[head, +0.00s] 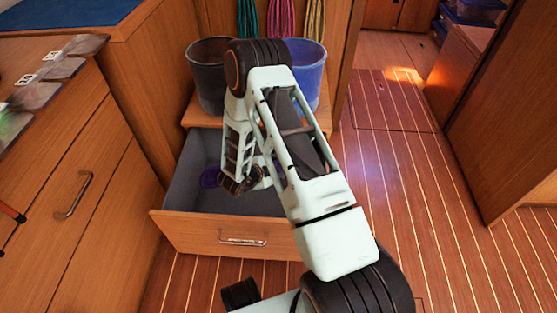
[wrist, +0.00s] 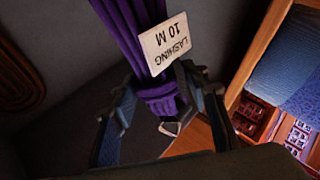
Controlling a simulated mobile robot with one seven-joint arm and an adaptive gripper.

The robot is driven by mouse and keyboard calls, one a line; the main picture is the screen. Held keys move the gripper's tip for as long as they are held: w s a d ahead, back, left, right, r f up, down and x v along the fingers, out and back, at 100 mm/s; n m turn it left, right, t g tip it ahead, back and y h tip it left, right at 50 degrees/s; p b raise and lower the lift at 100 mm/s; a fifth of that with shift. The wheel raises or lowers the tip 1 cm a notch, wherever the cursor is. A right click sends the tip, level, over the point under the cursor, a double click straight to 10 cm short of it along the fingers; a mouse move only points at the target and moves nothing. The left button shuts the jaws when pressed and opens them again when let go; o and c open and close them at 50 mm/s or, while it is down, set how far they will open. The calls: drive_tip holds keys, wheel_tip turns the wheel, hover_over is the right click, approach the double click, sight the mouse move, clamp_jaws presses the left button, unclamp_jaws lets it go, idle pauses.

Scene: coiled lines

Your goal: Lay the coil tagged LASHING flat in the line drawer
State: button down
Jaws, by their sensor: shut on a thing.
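The purple coil (wrist: 128,30) hangs between the fingers of my gripper (wrist: 158,112) in the wrist view. Its white tag reads LASHING 10 M. The fingers are shut on the coil's bound end, near a small metal fitting. In the head view a bit of the purple coil (head: 210,177) shows left of my gripper (head: 238,184), inside the outline of the open line drawer (head: 190,233). The drawer has a grey lining. My arm hides much of the drawer's right side. I cannot tell whether the coil touches the drawer floor.
A dark bucket (head: 208,85) and a blue bucket (head: 312,75) stand behind the drawer. Green, pink and yellow lines hang above them. A brown coiled thing (wrist: 22,55) shows at the wrist view's left edge. Cabinets stand at left; the floor at right is clear.

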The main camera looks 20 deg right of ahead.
wheel_tip(320, 180, down, 10)
idle(0.8)
drive_tip(key=shift+r, duration=0.1)
drive_tip(key=c, duration=1.1)
unclamp_jaws()
drive_tip(key=shift+o, duration=0.3)
